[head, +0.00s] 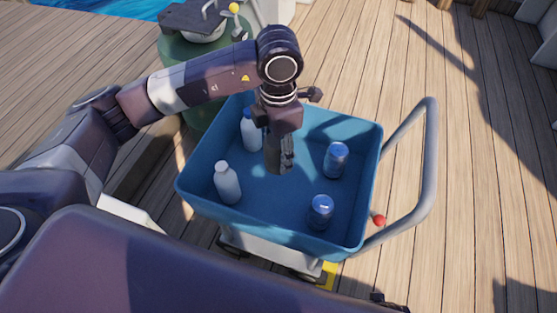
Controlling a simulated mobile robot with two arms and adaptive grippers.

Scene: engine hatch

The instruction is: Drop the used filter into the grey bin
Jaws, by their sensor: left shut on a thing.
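My left gripper (281,160) points down into an open blue tub (335,235) on a cart. It is shut on a dark grey-brown, roughly cylindrical thing (273,156), which looks like the used filter. The fingers hide part of it. The held thing is between the bottles and cans in the picture; I cannot tell whether it touches the tub floor. I see no grey bin in this view; the tub is blue. My right gripper is not in view.
A grey cart handle (430,165) curves out right. A green drum (178,62) stands behind. The right deck is clear.

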